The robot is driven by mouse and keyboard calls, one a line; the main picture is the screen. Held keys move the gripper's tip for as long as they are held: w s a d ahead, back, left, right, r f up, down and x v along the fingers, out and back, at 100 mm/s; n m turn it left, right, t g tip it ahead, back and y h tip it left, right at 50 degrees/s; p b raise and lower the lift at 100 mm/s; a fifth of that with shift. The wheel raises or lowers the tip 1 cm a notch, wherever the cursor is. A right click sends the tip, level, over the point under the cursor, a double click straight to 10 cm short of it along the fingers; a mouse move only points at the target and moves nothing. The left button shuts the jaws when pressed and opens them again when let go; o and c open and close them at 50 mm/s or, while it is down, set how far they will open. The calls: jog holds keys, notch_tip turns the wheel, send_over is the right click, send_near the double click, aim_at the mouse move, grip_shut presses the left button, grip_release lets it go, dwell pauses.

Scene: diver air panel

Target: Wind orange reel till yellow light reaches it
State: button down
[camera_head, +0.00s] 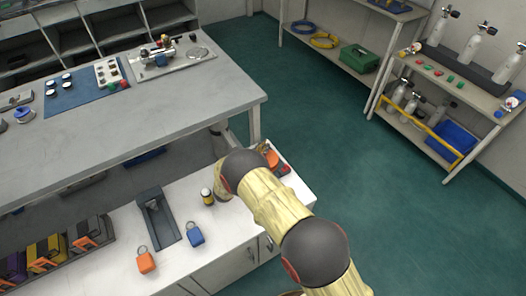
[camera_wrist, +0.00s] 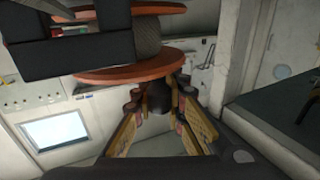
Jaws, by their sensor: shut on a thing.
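The orange reel (camera_wrist: 143,67) fills the upper part of the wrist view, with two orange discs and a dark drum between them. In the head view, part of the orange reel (camera_head: 272,158) shows at the far end of the white counter, beyond my arm. My gripper (camera_wrist: 160,97) is just under the lower disc, its fingers closed on a dark knob or handle (camera_wrist: 158,103) that is partly hidden. In the head view the gripper is hidden behind my arm. A small black-and-yellow light (camera_head: 207,197) stands upright on the white counter, left of my arm. I cannot make out a line between it and the reel.
An orange tag (camera_head: 146,262), a blue tag (camera_head: 195,236) and a dark narrow tray (camera_head: 158,217) lie on the white counter. A rack of coloured cases (camera_head: 50,250) is at the left. The grey workbench (camera_head: 150,118) stands behind. Green floor (camera_head: 340,130) is clear at right.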

jog(key=shift+d+m+g+h, duration=0.2)
jog(key=shift+m+g+h, duration=0.1)
jog(key=shift+m+h, duration=0.15)
jog(key=c, duration=1.8)
grip_release()
jog(key=shift+w, duration=0.1)
jog(key=shift+c, duration=0.2)
notch_tip(320, 180, up, 10)
jog(key=shift+o, duration=0.2)
